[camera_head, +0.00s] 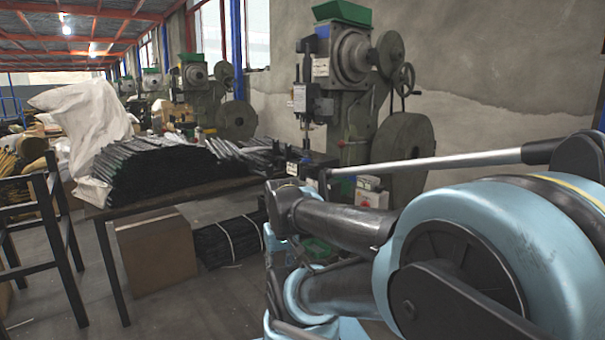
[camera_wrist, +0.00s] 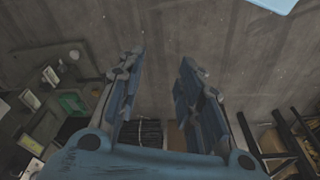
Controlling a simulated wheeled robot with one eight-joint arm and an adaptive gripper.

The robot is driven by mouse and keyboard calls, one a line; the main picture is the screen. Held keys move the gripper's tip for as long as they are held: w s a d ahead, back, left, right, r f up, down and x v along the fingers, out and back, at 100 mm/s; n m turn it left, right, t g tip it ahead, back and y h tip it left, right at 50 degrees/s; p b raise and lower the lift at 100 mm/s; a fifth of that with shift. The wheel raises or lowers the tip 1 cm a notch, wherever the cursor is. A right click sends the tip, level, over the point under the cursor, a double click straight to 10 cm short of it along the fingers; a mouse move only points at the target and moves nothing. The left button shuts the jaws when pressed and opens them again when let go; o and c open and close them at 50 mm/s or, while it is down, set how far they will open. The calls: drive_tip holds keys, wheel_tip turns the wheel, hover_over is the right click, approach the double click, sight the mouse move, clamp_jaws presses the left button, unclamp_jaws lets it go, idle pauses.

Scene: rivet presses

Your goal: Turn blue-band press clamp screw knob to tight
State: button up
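The nearest rivet press (camera_head: 352,75) stands by the wall in the head view, right of centre. It is grey-green, with a green box on top and a small blue part (camera_head: 322,32) near its head. I cannot make out a clamp screw knob or its setting. My gripper (camera_wrist: 162,68) is open and empty in the wrist view, above the floor and apart from any press. In the head view my arm covers the lower right, and my gripper cannot be made out there.
A table (camera_head: 165,187) bearing black strips stands left of the nearest press. A carton (camera_head: 156,247) and a strapped black bundle (camera_head: 228,240) lie below it. A dark chair frame (camera_head: 52,215) stands at the left. More presses (camera_head: 195,85) recede behind.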

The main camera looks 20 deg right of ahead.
drive_tip(key=shift+w+a, duration=0.15)
drive_tip(key=shift+a, duration=0.1)
drive_tip(key=o, duration=0.4)
drive_tip(key=shift+r, duration=0.1)
drive_tip(key=shift+o, duration=0.5)
drive_tip(key=shift+s+d+r, duration=0.1)
drive_tip(key=shift+s+r, duration=0.2)
drive_tip(key=shift+s, duration=0.05)
drive_tip(key=w+d+r+n+h, duration=0.3)
drive_tip(key=w+d+n, duration=0.1)
drive_tip(key=w, duration=0.4)
drive_tip(key=w+d+r+n+t+h, duration=0.1)
drive_tip(key=w+d+r+n+h, duration=0.25)
drive_tip(key=w, duration=0.45)
drive_tip(key=w+d+r+n+h, duration=0.2)
drive_tip(key=w+d+r+n, duration=0.25)
drive_tip(key=w, duration=0.35)
drive_tip(key=w+a+n+t+h, duration=0.3)
drive_tip(key=w+n+h, duration=0.7)
drive_tip(key=w, duration=1.3)
drive_tip(key=w+d+n, duration=0.1)
drive_tip(key=w+d, duration=0.2)
drive_tip(key=d, duration=0.5)
drive_tip(key=w+d+n+y, duration=0.1)
drive_tip(key=w+d, duration=0.2)
drive_tip(key=d, duration=0.5)
drive_tip(key=shift+w+d+f, duration=0.3)
drive_tip(key=shift+d+f, duration=0.1)
drive_tip(key=shift+f, duration=0.05)
